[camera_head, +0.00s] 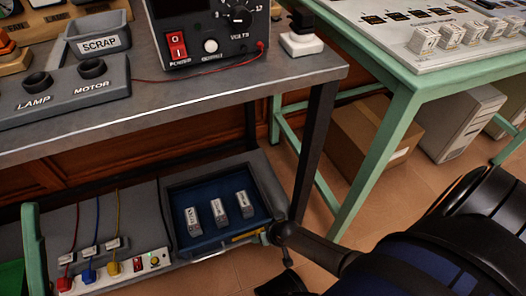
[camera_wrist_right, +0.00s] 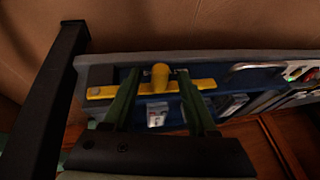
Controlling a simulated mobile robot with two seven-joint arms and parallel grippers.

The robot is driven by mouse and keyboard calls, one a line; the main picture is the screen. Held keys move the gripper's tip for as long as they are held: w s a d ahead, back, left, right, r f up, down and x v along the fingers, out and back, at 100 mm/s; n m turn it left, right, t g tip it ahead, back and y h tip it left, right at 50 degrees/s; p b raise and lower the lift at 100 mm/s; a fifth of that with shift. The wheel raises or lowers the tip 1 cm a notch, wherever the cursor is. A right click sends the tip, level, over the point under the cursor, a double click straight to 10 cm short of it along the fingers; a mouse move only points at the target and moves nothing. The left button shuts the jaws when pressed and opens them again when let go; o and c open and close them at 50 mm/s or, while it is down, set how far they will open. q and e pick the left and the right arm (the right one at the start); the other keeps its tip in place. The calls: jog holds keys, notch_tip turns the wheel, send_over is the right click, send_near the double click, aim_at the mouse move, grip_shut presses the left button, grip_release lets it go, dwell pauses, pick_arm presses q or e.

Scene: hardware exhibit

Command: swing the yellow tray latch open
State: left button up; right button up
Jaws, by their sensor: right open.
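The yellow latch (camera_wrist_right: 160,88) is a flat bar with a rounded knob standing up at its middle. It lies across the front edge of the blue tray (camera_wrist_right: 238,77). In the head view the latch (camera_head: 249,236) is a small yellow strip at the tray's front right corner, partly hidden by my dark right arm. My right gripper (camera_wrist_right: 158,73) is open, its two green fingers on either side of the knob. I cannot tell whether either finger touches it. The tray (camera_head: 180,187) sits low under the bench and holds labelled blocks (camera_head: 219,212). My left gripper is not in view.
A dark bench leg (camera_head: 317,140) stands close right of the tray, and it also shows in the wrist view (camera_wrist_right: 45,90). Left of the tray is a power strip (camera_head: 120,273) with coloured plugs. A green table (camera_head: 405,110) stands at the right.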

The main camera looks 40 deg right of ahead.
dwell(0.3)
jog(key=shift+f, duration=0.1)
grip_shut()
dwell(1.2)
